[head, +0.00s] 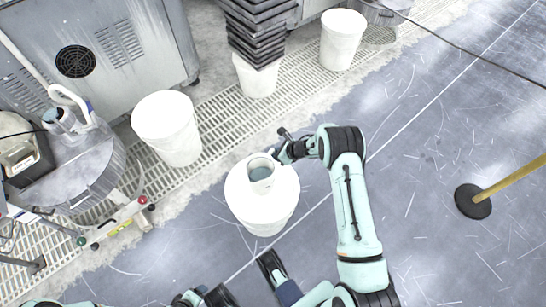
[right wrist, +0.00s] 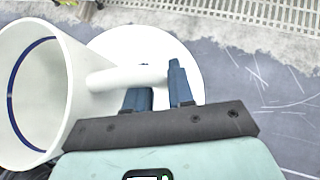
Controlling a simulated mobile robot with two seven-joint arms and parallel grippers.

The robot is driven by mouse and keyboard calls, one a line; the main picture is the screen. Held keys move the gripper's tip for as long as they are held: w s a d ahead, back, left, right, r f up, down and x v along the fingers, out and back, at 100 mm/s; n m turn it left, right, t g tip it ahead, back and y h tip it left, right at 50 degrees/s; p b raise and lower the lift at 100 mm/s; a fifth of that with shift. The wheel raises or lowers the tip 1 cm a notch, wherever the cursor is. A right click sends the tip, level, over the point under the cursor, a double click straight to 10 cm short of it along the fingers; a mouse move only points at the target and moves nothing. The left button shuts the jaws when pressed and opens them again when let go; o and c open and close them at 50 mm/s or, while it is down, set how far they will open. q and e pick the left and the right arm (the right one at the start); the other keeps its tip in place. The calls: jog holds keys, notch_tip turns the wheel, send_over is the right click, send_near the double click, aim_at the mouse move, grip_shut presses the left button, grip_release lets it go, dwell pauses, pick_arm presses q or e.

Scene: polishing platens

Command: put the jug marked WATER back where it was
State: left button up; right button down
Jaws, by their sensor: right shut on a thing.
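A white jug (head: 261,174) with a grey-blue interior appears over a white lidded bucket (head: 262,213) on the floor in the head view. Whether it touches the lid I cannot tell. My right gripper (head: 283,152) is shut on the jug's handle from the upper right. In the right wrist view the jug (right wrist: 40,95) fills the left side, with a blue line inside, and its handle lies between the fingers of my gripper (right wrist: 160,90). No WATER marking is legible.
White buckets (head: 168,128) and (head: 342,40) stand along the floor grating, another (head: 257,78) under stacked dark trays (head: 262,30). A metal drum (head: 75,165) is at left. A yellow post's round base (head: 473,201) is at right. The grey floor between is mostly clear.

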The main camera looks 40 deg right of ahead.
pick_arm(q)
jog(key=shift+w+a+f, duration=0.2)
jog(key=shift+w+f, duration=0.05)
jog(key=shift+w, duration=0.1)
pick_arm(e)
jog(key=shift+f, duration=0.75)
jog(key=shift+f, duration=0.15)
jog(key=c, duration=1)
grip_release()
jog(key=shift+f, duration=0.1)
pick_arm(q)
jog(key=shift+w+a+f, duration=0.1)
jog(key=shift+w, duration=0.05)
